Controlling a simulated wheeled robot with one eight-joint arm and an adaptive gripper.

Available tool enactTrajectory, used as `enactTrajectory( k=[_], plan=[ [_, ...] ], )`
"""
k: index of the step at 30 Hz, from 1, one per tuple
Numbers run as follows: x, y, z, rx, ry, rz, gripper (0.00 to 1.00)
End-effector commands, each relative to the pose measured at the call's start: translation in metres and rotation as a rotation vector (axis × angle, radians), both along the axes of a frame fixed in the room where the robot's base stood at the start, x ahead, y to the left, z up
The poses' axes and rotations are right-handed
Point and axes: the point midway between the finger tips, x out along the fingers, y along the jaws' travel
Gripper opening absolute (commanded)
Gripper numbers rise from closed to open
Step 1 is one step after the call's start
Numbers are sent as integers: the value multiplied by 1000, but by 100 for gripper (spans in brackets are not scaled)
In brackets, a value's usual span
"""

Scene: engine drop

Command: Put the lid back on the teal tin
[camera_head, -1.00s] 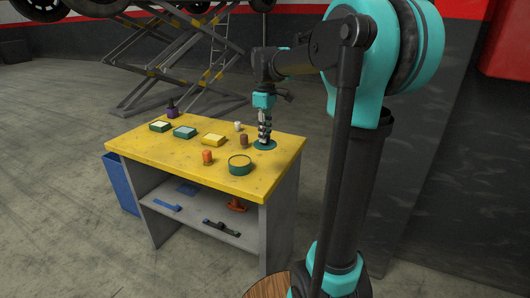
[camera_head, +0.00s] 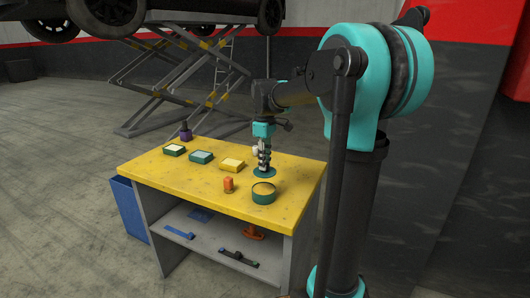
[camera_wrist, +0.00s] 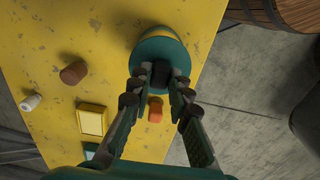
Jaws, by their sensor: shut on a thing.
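The teal tin (camera_head: 263,196) is round and open, with yellow inside, and stands near the table's front edge. My gripper (camera_head: 264,166) is shut on the dark knob of the teal lid (camera_head: 264,172), just behind the tin in the head view. In the wrist view my gripper (camera_wrist: 160,80) holds the knob, and the lid (camera_wrist: 153,55) looks roughly level. A rounded rim, likely the tin (camera_wrist: 152,32), shows partly beyond the lid; the lid hides the rest. The lid's exact height above the table cannot be told.
An orange cylinder (camera_head: 228,185) stands close to the tin and lid. A yellow box (camera_head: 232,165), two other small boxes and a purple bottle (camera_head: 186,133) stand farther left. A brown cylinder (camera_wrist: 74,72) and white item (camera_wrist: 31,102) are mostly hidden in the head view.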

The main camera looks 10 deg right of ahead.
Motion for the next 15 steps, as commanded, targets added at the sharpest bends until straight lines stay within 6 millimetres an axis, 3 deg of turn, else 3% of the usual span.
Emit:
enactTrajectory(
  k=[15],
  plan=[
    [0, 0, -39, 0, 0, 0, 0]
  ],
)
